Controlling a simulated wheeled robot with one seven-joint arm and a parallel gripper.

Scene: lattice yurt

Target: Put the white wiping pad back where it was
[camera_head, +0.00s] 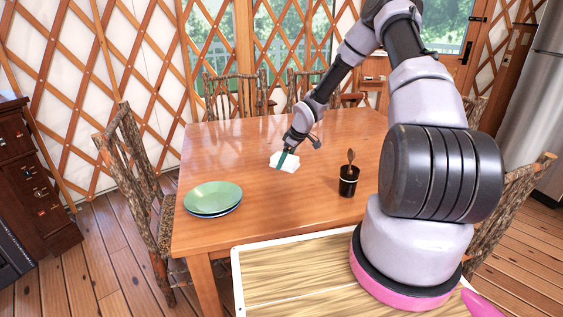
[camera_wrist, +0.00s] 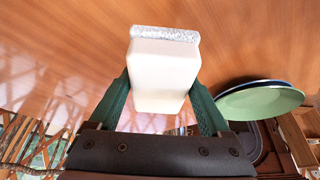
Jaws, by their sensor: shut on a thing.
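The white wiping pad (camera_wrist: 162,75) is a pale block with a grey, rough strip along one end. My gripper (camera_wrist: 160,95) has its two green fingers on either side of the pad, shut on it. In the head view my gripper (camera_head: 286,158) is over the middle of the wooden table, and the pad (camera_head: 290,164) shows white right at the fingers. Whether the pad touches the tabletop or hangs just above it I cannot tell.
A green plate on a blue one (camera_head: 213,197) lies at the table's left front. A black cup (camera_head: 348,182) with a wooden spoon stands right of my gripper. The wooden table (camera_head: 290,212) is clear between them. Rustic chairs (camera_head: 135,175) stand around it.

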